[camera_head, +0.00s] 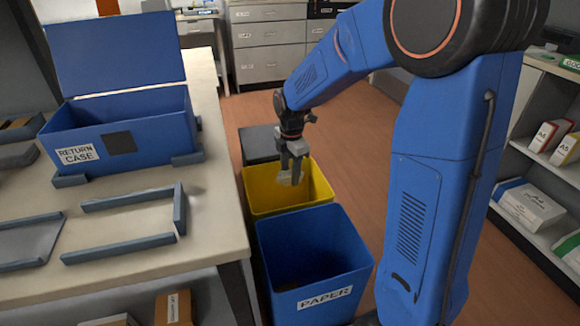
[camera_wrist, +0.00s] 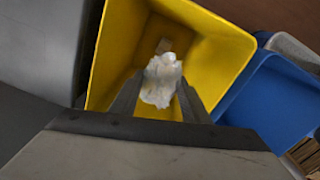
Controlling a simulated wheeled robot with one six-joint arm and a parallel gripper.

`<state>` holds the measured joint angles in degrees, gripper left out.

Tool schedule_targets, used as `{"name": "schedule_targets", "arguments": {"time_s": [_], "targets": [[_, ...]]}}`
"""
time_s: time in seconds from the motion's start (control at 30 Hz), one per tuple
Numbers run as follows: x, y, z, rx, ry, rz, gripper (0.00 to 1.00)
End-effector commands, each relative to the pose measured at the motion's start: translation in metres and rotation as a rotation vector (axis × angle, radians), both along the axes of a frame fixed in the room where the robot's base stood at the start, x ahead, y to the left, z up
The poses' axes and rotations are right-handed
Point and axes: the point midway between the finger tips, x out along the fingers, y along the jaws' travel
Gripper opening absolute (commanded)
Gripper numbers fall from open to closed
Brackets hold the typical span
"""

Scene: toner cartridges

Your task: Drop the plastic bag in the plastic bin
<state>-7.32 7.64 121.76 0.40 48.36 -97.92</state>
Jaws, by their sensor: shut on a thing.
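A crumpled whitish plastic bag (camera_wrist: 160,80) is held between the fingers of my gripper (camera_head: 292,168). In the head view the bag (camera_head: 287,178) shows as a pale patch at the fingertips. My gripper (camera_wrist: 158,98) points down over the yellow bin (camera_head: 265,203), and in the wrist view the open yellow bin (camera_wrist: 112,42) lies below the bag. Whether the bag is above the rim or slightly inside cannot be told exactly. No label shows on the yellow bin, whose front is mostly hidden by the blue bin.
A blue bin (camera_head: 312,297) labelled PAPER stands in front of the yellow one, and a dark grey bin (camera_head: 258,145) behind it. A table (camera_head: 215,235) with a blue open RETURN CASE box (camera_head: 160,140) is at left. Shelves (camera_head: 500,215) stand at right.

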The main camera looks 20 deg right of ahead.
Motion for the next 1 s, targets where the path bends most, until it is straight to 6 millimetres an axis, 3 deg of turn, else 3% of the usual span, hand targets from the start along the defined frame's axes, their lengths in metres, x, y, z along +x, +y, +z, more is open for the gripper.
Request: {"name": "schedule_targets", "arguments": {"time_s": [0.43, 0.47, 0.53, 0.87, 1.0], "targets": [[0.000, 0.000, -0.007, 0.000, 0.000, 0.000, 0.22], [0.000, 0.000, -0.007, 0.000, 0.000, 0.000, 0.47], [0.000, 0.000, -0.007, 0.000, 0.000, 0.000, 0.64], [0.000, 0.000, -0.006, 0.000, -0.001, 0.000, 0.64], [0.000, 0.000, 0.005, 0.001, -0.003, 0.000, 0.64]]}}
